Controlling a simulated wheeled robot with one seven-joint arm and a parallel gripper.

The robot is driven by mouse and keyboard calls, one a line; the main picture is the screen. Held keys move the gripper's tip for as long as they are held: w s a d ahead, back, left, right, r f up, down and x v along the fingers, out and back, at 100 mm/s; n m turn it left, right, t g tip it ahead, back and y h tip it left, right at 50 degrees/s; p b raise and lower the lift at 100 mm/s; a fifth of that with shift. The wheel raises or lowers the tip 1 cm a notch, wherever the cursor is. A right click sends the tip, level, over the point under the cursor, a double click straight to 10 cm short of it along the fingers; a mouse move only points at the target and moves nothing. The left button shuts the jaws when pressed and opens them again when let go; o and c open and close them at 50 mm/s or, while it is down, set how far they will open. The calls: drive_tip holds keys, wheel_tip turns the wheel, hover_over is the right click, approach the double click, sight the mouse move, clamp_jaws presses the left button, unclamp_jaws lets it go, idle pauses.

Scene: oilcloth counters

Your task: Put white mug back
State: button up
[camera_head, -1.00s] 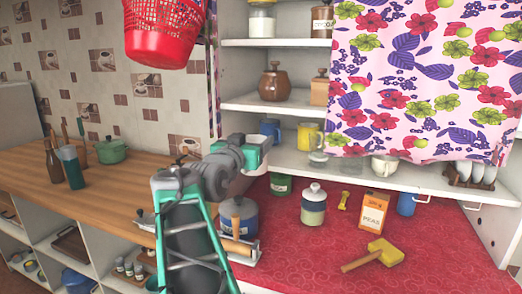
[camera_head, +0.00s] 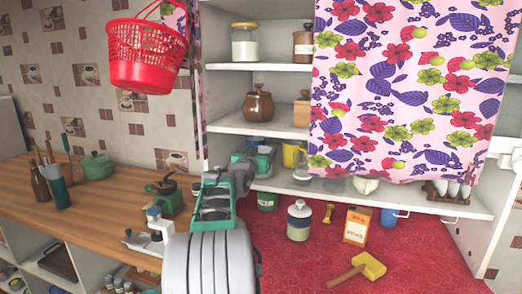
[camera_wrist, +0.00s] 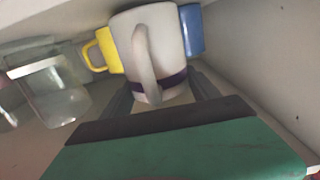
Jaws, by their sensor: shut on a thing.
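The white mug (camera_wrist: 150,45) with a dark band fills the middle of the wrist view, its handle facing the camera. My gripper (camera_wrist: 160,92) is shut on it, with one dark finger on each side. In the head view my gripper (camera_head: 256,160) reaches into the low shelf at its left end; I cannot make out the white mug there. A yellow mug (camera_wrist: 102,50) and a blue mug (camera_wrist: 191,30) stand just beyond the white mug in the wrist view. The yellow mug (camera_head: 293,153) also shows beside my gripper in the head view. I cannot tell whether the white mug touches the shelf.
A glass jar (camera_wrist: 50,90) stands near the mugs. The shelf board (camera_head: 405,197) also holds a pale cup (camera_head: 366,185). A flowered curtain (camera_head: 400,80) hangs over the right side. Below are a lidded jar (camera_head: 299,222) and an orange box (camera_head: 357,226). A red basket (camera_head: 147,58) hangs at upper left.

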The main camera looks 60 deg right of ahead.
drive_tip(key=shift+a+f, duration=0.1)
drive_tip(key=shift+f, duration=0.15)
drive_tip(key=o, duration=1.7)
drive_tip(key=shift+a+r, duration=0.1)
drive_tip(key=shift+a, duration=0.05)
drive_tip(key=s+a+b, duration=0.2)
drive_tip(key=a+b, duration=0.1)
drive_tip(key=a, duration=0.8)
drive_tip(key=shift+a+b, duration=0.3)
